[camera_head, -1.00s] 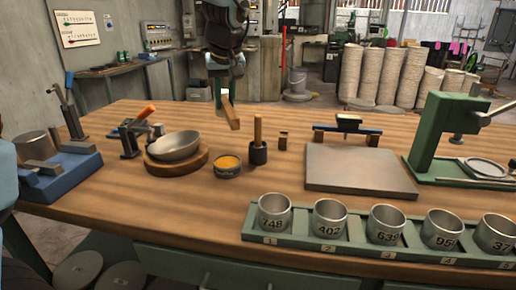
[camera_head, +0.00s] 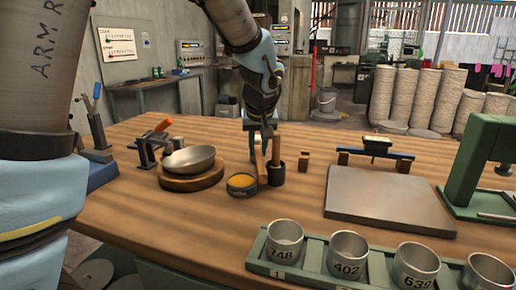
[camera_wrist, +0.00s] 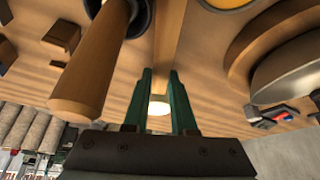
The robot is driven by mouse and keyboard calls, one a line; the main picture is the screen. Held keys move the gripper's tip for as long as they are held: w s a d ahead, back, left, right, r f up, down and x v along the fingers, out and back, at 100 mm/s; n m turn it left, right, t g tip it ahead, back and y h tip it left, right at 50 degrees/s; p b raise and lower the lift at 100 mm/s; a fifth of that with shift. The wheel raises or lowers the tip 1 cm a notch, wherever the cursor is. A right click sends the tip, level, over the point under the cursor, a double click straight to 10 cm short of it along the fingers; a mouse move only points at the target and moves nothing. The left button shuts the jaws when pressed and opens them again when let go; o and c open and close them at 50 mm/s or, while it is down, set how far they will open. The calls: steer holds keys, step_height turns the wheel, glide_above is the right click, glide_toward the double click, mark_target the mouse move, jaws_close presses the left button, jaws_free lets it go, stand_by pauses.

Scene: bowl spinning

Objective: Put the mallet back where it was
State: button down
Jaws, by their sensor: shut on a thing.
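My gripper (camera_head: 258,143) is shut on a plain wooden stick-like piece (camera_head: 261,168), which I take for the mallet; its full shape is not clear. It hangs down just left of a dark cup (camera_head: 276,175) with an upright wooden handle (camera_head: 277,149) in it. In the wrist view the held piece (camera_wrist: 168,45) lies between the green fingers (camera_wrist: 160,74), and the other handle (camera_wrist: 85,75) stands apart at left. I cannot tell whether the held piece touches the table or the cup.
A metal bowl (camera_head: 189,158) on a round wooden base (camera_head: 192,181) and an orange-filled tin (camera_head: 242,184) stand to the left. A small wooden block (camera_head: 303,162) and a grey slab (camera_head: 388,197) are to the right. Numbered cups in a green rack (camera_head: 312,277) line the front.

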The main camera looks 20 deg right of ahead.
mark_target(260, 158)
steer(key=shift+f, duration=0.2)
steer(key=c, duration=0.7)
jaws_free()
steer(key=shift+c, duration=0.2)
steer(key=shift+r, duration=0.1)
steer(key=shift+r, duration=0.25)
steer(key=v, duration=1.1)
steer(key=shift+s+r+b, duration=0.2)
steer(key=shift+r+b, duration=0.1)
steer(key=shift+a, duration=0.1)
